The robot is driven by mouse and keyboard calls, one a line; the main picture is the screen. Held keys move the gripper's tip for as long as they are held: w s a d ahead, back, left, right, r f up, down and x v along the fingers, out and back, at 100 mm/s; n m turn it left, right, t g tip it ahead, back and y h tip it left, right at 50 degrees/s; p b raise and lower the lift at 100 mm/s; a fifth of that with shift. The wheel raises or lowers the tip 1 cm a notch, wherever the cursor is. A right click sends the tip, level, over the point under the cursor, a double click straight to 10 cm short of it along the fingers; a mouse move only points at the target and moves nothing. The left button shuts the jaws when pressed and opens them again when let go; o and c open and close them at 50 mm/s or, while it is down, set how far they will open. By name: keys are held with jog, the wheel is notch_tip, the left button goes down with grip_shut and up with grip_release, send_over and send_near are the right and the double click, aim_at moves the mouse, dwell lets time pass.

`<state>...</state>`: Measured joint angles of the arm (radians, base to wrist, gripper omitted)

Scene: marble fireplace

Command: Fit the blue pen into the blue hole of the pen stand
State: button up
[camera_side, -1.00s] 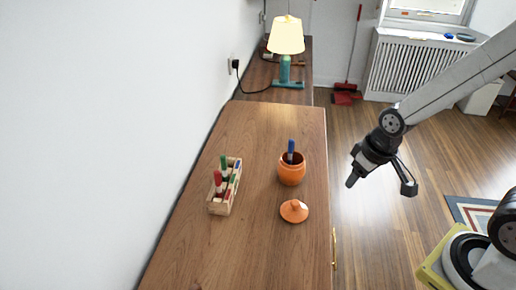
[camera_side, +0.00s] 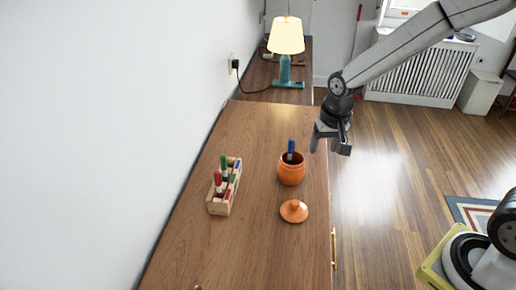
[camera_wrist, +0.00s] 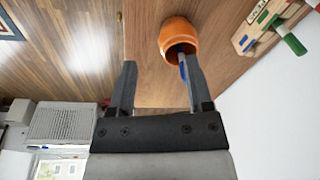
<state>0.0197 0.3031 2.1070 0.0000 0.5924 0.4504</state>
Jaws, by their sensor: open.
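The blue pen (camera_side: 291,147) stands in the round orange pot (camera_side: 291,173), its blue end sticking up out of the mouth. The wooden pen stand (camera_side: 219,208) is to the left, with a red pen (camera_side: 218,181) and a green pen (camera_side: 224,163) upright in it and coloured marks on its top. My gripper (camera_side: 331,147) is open and empty, right of the pot and above the cabinet's right edge. In the wrist view my gripper (camera_wrist: 160,78) shows spread fingers, with the blue pen (camera_wrist: 183,68) partly behind the right finger and the orange pot (camera_wrist: 178,36) beyond.
The orange lid (camera_side: 294,211) lies on the wooden cabinet top (camera_side: 255,250) in front of the pot. A teal lamp (camera_side: 285,70) stands at the back. A white wall (camera_side: 110,130) borders the left; the front of the top is mostly clear.

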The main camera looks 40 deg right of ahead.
aim_at(290, 152)
jog(key=shift+w+d+f+m+g, duration=0.35)
jog(key=shift+w+m, duration=1)
jog(key=shift+w, duration=0.95)
jog(key=shift+w+d+f+m+g, duration=0.2)
jog(key=shift+w+d+f+m, duration=0.15)
jog(key=shift+w+m, duration=1.5)
jog(key=shift+w+d+f+m+g, duration=0.35)
jog(key=shift+w+m, duration=0.55)
jog(key=shift+w, duration=1.85)
jog(key=shift+a+f, duration=0.1)
jog(key=shift+f, duration=0.1)
jog(key=shift+f, duration=1.2)
jog(key=shift+f, duration=0.1)
jog(key=shift+f, duration=2.5)
jog(key=shift+c, duration=0.2)
grip_shut()
